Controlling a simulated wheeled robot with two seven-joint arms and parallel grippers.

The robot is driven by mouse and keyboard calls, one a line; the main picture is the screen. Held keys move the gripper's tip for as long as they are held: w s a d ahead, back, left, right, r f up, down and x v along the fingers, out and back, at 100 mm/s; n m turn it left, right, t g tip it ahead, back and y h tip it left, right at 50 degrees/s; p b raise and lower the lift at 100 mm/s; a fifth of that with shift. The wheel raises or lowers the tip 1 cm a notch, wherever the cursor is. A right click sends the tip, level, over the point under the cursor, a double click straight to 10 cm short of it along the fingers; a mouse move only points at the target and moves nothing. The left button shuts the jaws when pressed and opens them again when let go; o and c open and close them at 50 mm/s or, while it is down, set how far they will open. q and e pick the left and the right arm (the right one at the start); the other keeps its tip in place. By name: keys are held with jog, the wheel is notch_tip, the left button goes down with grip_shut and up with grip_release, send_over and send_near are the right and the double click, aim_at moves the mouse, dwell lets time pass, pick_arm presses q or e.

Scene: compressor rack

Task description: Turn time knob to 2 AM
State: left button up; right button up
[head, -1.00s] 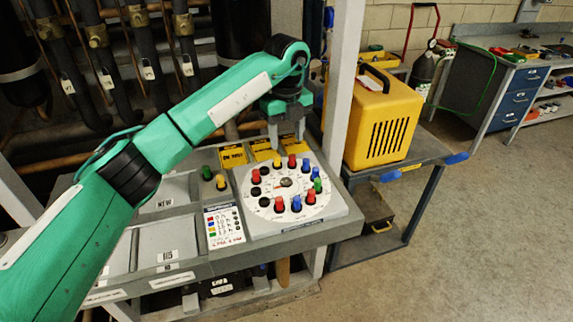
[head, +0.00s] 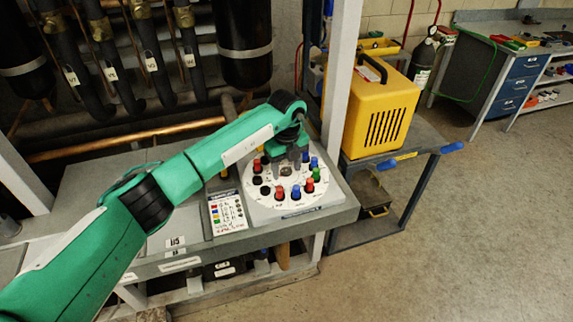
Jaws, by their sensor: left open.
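The time dial (head: 284,209) is a white disc on the grey panel, ringed by red, blue, green and black pegs. A small dark-and-light knob (head: 286,171) sits at its centre. My left gripper (head: 287,168) is open and points down over the dial, its two grey fingers at the upper side of the centre knob. I cannot tell whether the fingers touch the knob. The gripper hides the far pegs and part of the dial. The knob's setting is too small to read. My right gripper is not in view.
A label card with coloured marks (head: 228,212) lies left of the dial. A grey upright post (head: 341,85) stands behind and right of it. A yellow case (head: 384,115) sits on a side table. Pipes and black cylinders fill the back. The floor at right is clear.

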pick_arm(q)
jog(key=c, duration=0.9)
jog(key=shift+c, duration=0.4)
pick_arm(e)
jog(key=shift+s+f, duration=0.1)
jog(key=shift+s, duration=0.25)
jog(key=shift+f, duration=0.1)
